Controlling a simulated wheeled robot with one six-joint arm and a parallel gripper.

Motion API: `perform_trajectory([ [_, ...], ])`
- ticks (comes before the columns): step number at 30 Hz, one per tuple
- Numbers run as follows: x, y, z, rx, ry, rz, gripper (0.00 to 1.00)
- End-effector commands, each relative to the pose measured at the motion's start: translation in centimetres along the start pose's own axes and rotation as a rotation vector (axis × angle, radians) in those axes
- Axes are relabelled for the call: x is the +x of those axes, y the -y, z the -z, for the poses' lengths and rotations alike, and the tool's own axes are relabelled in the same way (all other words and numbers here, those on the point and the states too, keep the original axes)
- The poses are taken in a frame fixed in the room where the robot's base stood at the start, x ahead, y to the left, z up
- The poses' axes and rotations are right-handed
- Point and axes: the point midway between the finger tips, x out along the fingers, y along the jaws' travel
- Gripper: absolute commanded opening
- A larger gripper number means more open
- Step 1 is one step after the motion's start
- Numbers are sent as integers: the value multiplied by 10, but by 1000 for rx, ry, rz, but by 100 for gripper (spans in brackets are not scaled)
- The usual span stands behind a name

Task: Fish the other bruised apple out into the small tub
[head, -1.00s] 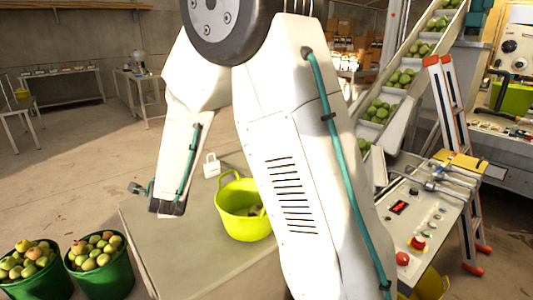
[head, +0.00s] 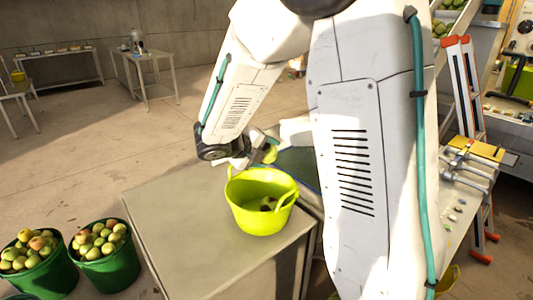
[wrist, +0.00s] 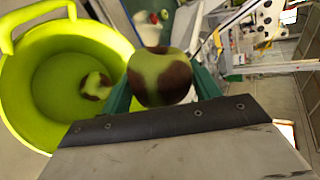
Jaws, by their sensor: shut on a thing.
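A bruised apple (wrist: 160,77), green with brown patches, is clamped between the green fingers of my gripper (wrist: 162,88) in the wrist view. In the head view my gripper (head: 262,156) is just behind and above the far rim of the small lime-green tub (head: 245,216), with the apple (head: 270,153) at its tip. The tub also shows at the left of the wrist view (wrist: 25,100), beside the held apple. Another bruised apple (wrist: 97,85) lies inside on its bottom; it shows in the head view too (head: 268,203).
The tub stands upright on a grey table (head: 165,235), whose left part is clear. Two green buckets of apples (head: 108,270) (head: 40,285) stand on the floor at left.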

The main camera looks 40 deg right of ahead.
Motion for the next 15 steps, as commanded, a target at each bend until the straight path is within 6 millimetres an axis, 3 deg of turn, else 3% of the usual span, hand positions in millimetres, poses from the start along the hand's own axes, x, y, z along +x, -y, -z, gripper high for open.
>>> perform_trajectory([
  [15,26,-40,15,5,-11,3,35],
])
